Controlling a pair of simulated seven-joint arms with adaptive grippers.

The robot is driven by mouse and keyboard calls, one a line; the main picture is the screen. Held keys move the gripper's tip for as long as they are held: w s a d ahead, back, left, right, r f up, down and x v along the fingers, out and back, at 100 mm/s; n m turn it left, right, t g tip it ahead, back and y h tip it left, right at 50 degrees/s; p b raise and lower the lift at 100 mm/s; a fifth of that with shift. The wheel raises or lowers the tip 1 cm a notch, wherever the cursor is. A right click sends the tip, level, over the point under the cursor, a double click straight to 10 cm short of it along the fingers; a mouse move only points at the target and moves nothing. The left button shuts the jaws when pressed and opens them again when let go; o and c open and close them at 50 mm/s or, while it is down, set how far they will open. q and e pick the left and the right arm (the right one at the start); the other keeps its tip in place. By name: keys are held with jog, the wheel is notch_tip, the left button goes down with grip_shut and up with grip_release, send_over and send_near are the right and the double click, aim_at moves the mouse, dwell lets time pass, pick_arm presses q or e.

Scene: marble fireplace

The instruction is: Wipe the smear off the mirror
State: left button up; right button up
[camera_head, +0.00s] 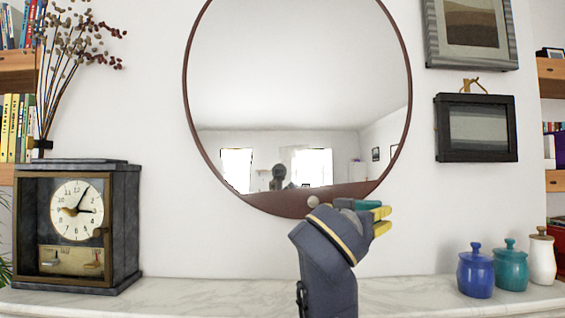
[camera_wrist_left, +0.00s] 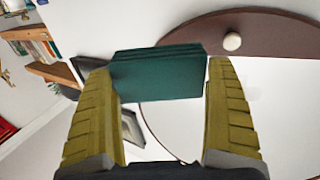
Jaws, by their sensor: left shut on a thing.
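The round mirror (camera_head: 300,90) hangs on the wall in a reddish-brown frame with a wide lower part and a pale knob (camera_head: 313,201). My left gripper (camera_head: 383,219), with yellow fingers, is at the mirror's lower right edge in the head view. It is shut on a teal block-like pad (camera_wrist_left: 158,75), which also shows partly in the head view (camera_head: 367,205). In the wrist view the pad overlaps the frame's edge; I cannot tell whether it touches. I cannot clearly make out a smear on the glass. My right gripper is out of view.
A marble mantel (camera_head: 210,293) runs below. A dark clock (camera_head: 77,225) stands at left with dried stems (camera_head: 60,70) behind it. Blue (camera_head: 475,272), teal (camera_head: 510,266) and white (camera_head: 542,258) jars stand at right. Two framed pictures (camera_head: 476,128) (camera_head: 470,30) hang right of the mirror.

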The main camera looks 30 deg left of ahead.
pick_arm(q)
jog(key=s+a+r+n+g+y, duration=0.15)
jog(key=a+r+n+y, duration=0.3)
jog(key=a+r, duration=0.85)
jog(key=y, duration=0.3)
send_near(283, 160)
notch_tip(283, 160, up, 3)
jog(key=s+d, duration=0.3)
jog(key=shift+n+g, duration=0.35)
jog(key=shift+g, duration=0.3)
jog(key=shift+w+a+f, duration=0.35)
jog(key=shift+w+a, duration=0.55)
jog(key=shift+w, duration=0.2)
jog(key=shift+w+a+f, duration=0.35)
jog(key=shift+w+a, duration=0.55)
jog(key=shift+w, duration=0.2)
jog(key=shift+w+a+f, duration=0.4)
jog(key=shift+w+a, duration=0.5)
jog(key=shift+w, duration=0.25)
jog(key=shift+x, duration=0.9)
jog(key=shift+w+d, duration=0.1)
